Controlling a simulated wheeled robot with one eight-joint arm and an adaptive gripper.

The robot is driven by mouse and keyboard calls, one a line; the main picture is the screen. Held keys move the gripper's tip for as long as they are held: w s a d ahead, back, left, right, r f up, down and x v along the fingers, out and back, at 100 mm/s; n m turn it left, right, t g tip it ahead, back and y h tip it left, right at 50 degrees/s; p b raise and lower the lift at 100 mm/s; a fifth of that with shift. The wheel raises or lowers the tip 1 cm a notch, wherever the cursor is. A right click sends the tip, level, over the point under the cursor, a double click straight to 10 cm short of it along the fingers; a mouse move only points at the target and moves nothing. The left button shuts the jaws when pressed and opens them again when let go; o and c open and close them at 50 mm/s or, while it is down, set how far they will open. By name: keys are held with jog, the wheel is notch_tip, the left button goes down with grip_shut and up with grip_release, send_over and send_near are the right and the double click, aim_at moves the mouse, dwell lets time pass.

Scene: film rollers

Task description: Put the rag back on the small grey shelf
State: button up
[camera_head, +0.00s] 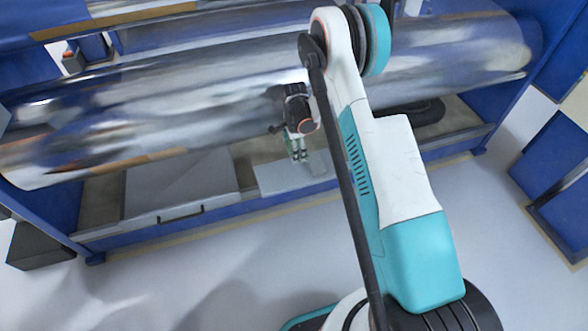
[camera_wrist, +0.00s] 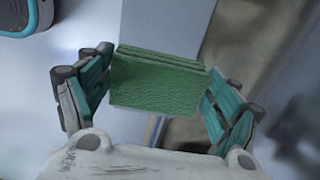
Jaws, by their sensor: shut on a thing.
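The rag (camera_wrist: 160,85) is a green, folded, textured cloth between the two teal fingers of my gripper (camera_wrist: 158,76) in the wrist view. The gripper is shut on it, with a finger against each side. In the head view my gripper (camera_head: 300,153) hangs below the big roller and points down at the small grey shelf (camera_head: 275,182). A light grey surface, likely this shelf, shows beyond the rag in the wrist view (camera_wrist: 165,22). I cannot tell whether the rag touches the shelf. The rag is barely visible in the head view.
A large shiny film roller (camera_head: 150,120) runs across just above and behind my gripper. A grey cover with a dark handle (camera_head: 180,213) is to the left. A blue frame beam (camera_head: 230,212) runs along the front. The floor (camera_head: 230,270) in front is clear.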

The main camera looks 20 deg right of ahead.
aim_at(294, 171)
notch_tip(294, 171, down, 12)
jog(key=b, duration=0.3)
jog(key=shift+r+b, duration=0.25)
jog(key=shift+b, duration=0.05)
jog(key=shift+r, duration=0.1)
jog(key=o, duration=0.9)
jog(key=shift+c, duration=0.2)
